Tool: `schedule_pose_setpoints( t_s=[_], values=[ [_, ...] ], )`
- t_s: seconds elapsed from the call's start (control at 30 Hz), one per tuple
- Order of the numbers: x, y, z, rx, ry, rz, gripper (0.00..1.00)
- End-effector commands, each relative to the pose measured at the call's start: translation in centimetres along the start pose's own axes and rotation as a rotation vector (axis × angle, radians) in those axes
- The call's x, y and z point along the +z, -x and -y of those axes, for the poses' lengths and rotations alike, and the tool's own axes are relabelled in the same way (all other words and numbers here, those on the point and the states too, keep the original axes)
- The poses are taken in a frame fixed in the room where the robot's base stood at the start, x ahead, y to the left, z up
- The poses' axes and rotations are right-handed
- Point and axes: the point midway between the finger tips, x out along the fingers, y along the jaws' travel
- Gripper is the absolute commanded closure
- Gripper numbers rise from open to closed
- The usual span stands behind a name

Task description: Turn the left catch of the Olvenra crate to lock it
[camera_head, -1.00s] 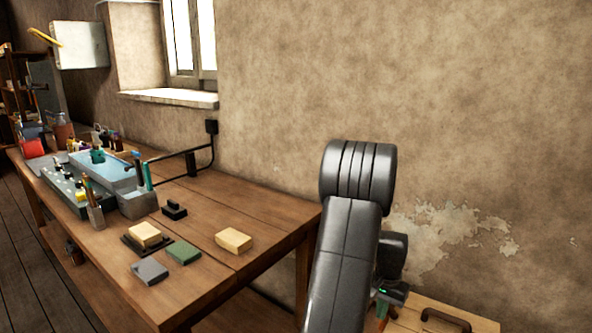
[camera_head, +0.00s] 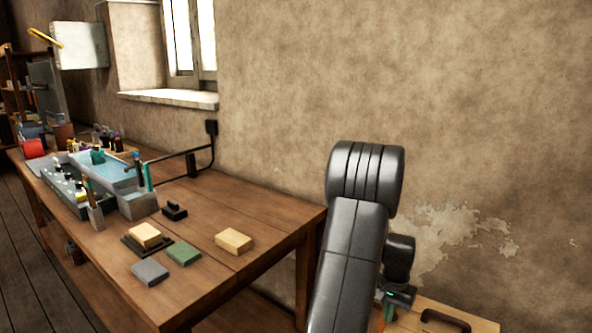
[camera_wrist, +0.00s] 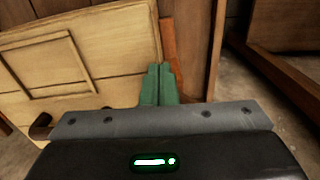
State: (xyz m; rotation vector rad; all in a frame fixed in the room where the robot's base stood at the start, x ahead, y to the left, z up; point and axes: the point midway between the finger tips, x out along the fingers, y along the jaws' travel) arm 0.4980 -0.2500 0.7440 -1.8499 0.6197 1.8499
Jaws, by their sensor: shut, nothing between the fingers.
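The crate is pale wood; its lid (camera_head: 480,311) shows at the bottom right of the head view. In the wrist view, a pale panel of the crate (camera_wrist: 105,38) with a raised frame fills the upper left. My gripper's green fingers (camera_wrist: 158,82) are pressed together and empty, at the panel's right edge. An orange-brown piece (camera_wrist: 169,45) shows just beyond the fingertips; I cannot tell whether it is the left catch or whether the fingers touch it. In the head view my gripper (camera_head: 388,314) is low beside the crate, partly behind my arm.
A dark handle (camera_head: 446,320) stands on the crate lid. A wooden workbench (camera_head: 215,205) with blocks, tools and trays stands to the left. The plastered wall (camera_head: 480,120) is behind. In the wrist view, bare floor (camera_wrist: 230,85) shows right of the crate.

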Motion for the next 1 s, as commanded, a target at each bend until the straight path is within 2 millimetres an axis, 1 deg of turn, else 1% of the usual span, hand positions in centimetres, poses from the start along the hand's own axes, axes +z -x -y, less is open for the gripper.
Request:
schedule_pose_setpoints(
  t_s=[0.33,0.47,0.9,1.0],
  values=[
    [0.7,0.0,-0.3,0.000,0.000,0.000,1.00],
    [0.7,0.5,-0.3,0.000,0.000,-0.001,1.00],
    [0.8,5.6,-0.3,0.000,0.000,0.000,1.00],
    [0.8,6.2,-0.3,0.000,0.000,0.000,1.00]
  ],
)
